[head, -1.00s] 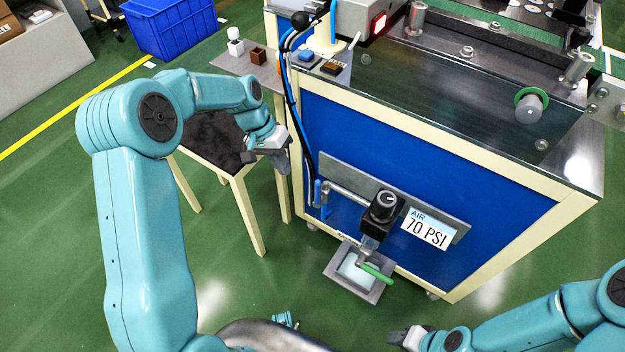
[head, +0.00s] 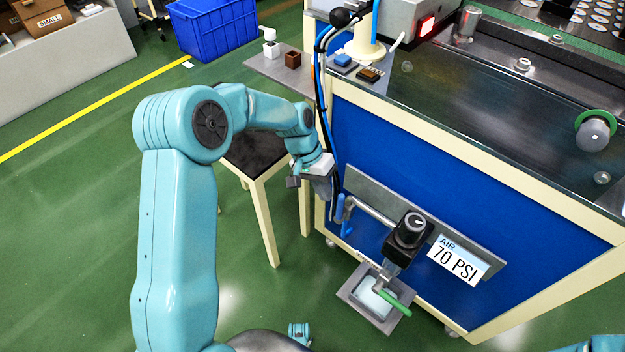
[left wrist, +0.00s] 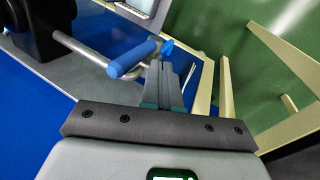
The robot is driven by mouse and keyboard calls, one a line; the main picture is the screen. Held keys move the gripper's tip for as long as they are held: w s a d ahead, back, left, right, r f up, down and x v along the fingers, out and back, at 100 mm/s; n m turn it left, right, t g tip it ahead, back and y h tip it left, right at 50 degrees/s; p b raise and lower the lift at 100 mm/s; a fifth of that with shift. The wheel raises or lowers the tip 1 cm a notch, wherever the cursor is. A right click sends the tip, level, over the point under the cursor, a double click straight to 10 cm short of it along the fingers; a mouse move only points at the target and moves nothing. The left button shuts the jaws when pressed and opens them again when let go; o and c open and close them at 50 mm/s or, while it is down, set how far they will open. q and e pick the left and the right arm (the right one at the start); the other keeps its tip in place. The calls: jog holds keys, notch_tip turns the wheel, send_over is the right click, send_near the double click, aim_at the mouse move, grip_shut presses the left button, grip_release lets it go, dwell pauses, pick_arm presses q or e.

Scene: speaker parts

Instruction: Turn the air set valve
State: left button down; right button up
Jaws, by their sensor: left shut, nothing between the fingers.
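The air valve assembly is on the blue cabinet side. It has a black regulator with a round knob (head: 409,230), a metal pipe (head: 372,211), a blue handle (head: 341,207) at the pipe's left end and a green lever (head: 396,303) below. My left gripper (head: 322,193) is shut and empty, just up and left of the blue handle. In the left wrist view its closed fingers (left wrist: 168,72) point toward the blue handle (left wrist: 134,57), which lies beside their tips. I cannot tell whether they touch. My right gripper is out of view.
A "70 PSI" sign (head: 458,262) is right of the regulator. A grey tray (head: 350,296) is under the green lever. A small dark-topped table (head: 250,165) stands left of the cabinet. Blue and black cables (head: 322,100) run down the cabinet edge near my gripper. Green floor is open at left.

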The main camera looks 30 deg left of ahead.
pick_arm(q)
jog(key=shift+w+d, duration=0.1)
jog(key=shift+d, duration=0.65)
